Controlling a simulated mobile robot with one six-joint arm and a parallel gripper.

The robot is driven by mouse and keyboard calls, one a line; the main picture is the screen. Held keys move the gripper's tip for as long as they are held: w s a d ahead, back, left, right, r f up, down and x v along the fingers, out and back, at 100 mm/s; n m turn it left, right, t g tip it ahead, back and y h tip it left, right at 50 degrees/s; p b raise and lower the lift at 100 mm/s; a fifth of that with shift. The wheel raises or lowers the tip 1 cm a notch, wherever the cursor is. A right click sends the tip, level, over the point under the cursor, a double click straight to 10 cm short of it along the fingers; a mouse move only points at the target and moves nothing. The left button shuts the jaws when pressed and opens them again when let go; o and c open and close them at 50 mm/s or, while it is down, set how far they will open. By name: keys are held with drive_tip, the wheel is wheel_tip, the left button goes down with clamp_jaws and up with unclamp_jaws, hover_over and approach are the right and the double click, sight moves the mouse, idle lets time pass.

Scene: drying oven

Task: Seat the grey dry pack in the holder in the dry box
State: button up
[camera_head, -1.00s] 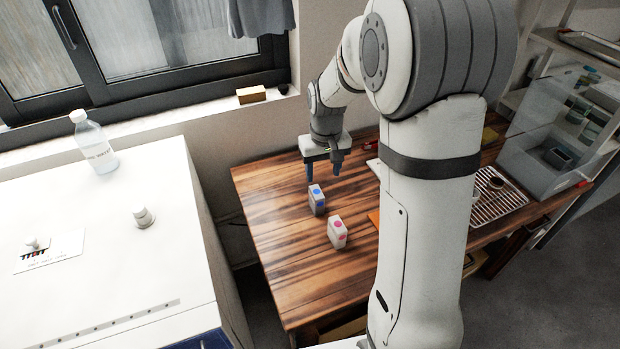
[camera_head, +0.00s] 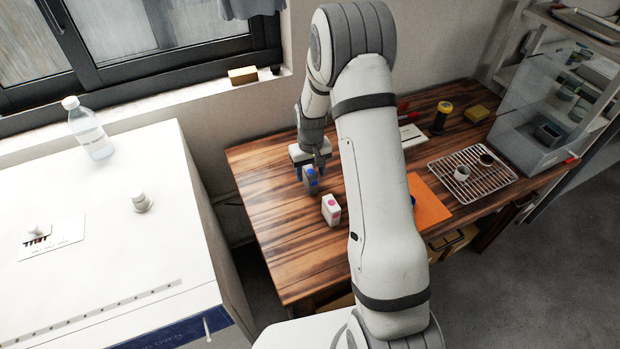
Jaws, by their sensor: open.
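The grey dry pack (camera_head: 310,182), with blue spots, stands upright on the wooden table, left of my arm. My gripper (camera_head: 310,170) is open and low at the pack, pointing down. Its fingers show beside the pack's upper part; whether they touch it cannot be told. The clear dry box (camera_head: 515,140) stands at the table's right end. The dark grey holder (camera_head: 548,134) is inside it, and its opening is too small to judge.
A white pack with pink spots (camera_head: 330,210) stands close in front of the grey one. A wire rack (camera_head: 480,192) with two cups, an orange mat (camera_head: 428,205) and a dark yellow-topped jar (camera_head: 441,118) lie right of my arm. The table's front left is clear.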

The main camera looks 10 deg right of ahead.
drive_tip(key=shift+f, duration=0.35)
drive_tip(key=shift+c, duration=0.3)
drive_tip(key=c, duration=1.1)
